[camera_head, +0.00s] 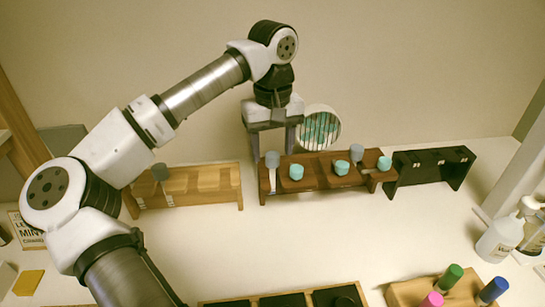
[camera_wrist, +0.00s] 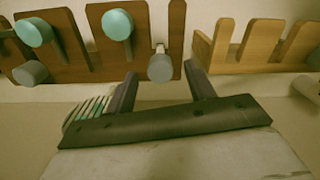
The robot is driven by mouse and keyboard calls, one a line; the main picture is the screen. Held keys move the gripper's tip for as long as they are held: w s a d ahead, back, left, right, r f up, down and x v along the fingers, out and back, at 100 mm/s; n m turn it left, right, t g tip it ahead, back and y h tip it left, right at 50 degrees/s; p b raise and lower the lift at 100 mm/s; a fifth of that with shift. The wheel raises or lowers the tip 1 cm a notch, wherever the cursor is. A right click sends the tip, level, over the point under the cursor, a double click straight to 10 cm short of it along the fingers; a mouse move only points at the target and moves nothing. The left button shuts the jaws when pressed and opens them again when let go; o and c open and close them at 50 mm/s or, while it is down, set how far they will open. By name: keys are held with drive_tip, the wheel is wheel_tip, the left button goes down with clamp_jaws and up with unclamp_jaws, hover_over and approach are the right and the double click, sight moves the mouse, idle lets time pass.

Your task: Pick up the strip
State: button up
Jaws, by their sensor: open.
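My gripper (camera_head: 272,156) points down at the left end of the brown slotted rack (camera_head: 325,181), its two fingers apart. Between and just below the fingertips is a grey round-topped piece (camera_head: 272,159) with a pale narrow part below it. In the wrist view the grey top (camera_wrist: 160,68) shows between the two fingers (camera_wrist: 163,82), with a clear gap on each side. Teal and white strips stand side by side in a round pale-rimmed holder (camera_head: 335,113) right of my gripper. The strips (camera_wrist: 90,108) also show at the left in the wrist view, partly hidden by the gripper body.
Teal-topped pieces (camera_head: 296,172) and another grey-topped piece (camera_head: 356,153) stand in the brown rack. A light wooden rack (camera_head: 205,186) is left, a black rack (camera_head: 430,168) right. The middle counter is clear.

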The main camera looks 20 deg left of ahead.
drive_tip(key=shift+f, duration=0.9)
drive_tip(key=shift+c, duration=0.3)
drive_tip(key=c, duration=0.8)
drive_tip(key=shift+r, duration=0.1)
wheel_tip(320, 180, up, 20)
drive_tip(key=shift+p, duration=0.35)
